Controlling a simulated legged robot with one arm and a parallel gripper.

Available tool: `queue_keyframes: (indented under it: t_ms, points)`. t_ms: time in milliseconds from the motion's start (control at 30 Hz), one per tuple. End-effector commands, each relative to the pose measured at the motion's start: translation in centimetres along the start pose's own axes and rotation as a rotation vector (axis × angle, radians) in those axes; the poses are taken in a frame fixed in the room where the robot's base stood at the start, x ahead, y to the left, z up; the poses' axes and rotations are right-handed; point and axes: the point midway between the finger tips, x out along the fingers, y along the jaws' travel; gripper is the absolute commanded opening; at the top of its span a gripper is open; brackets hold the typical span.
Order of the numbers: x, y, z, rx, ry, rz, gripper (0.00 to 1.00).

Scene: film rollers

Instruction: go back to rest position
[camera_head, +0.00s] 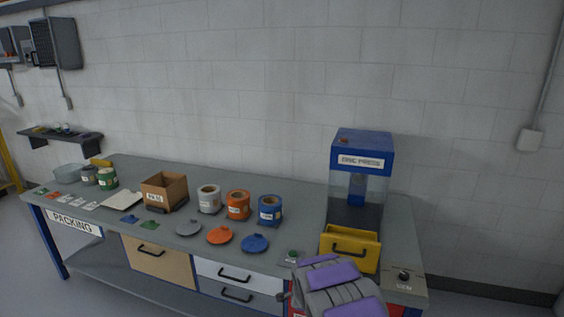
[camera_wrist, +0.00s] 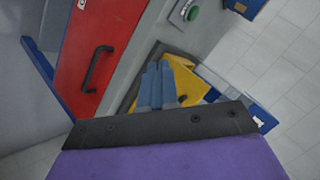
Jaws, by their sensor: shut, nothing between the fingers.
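My gripper (camera_wrist: 156,86) shows in the wrist view as two blue-grey fingers side by side, shut and empty. Behind the fingers are the yellow tray (camera_wrist: 188,84) of the press and the front edge of the bench. In the head view my purple and grey arm rises from the bottom edge, in front of the bench below the yellow tray (camera_head: 350,252). The fingers cannot be made out clearly in that view.
The blue press (camera_head: 361,146) stands at the bench's right. A green button (camera_head: 293,256) lies left of the tray; a red drawer (camera_wrist: 95,62) is near the gripper. Labelled rollers (camera_head: 238,205), coloured lids (camera_head: 220,235) and a cardboard box (camera_head: 164,192) occupy the grey bench (camera_head: 200,174).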

Motion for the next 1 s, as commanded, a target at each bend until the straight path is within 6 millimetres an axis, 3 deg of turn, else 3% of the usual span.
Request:
queue_keyframes:
  t_ms: [167, 433, 667, 1000]
  points:
    - [-5.6, -0.6, -1.6, -0.111, -0.084, 0.076, 0.00]
    - [-15.1, 0.7, -2.6, -0.283, -0.235, 0.191, 0.00]
    - [-24.0, 3.1, -2.6, -0.429, -0.380, 0.277, 0.00]
    - [-37.9, 8.8, -1.4, -0.642, -0.617, 0.380, 0.00]
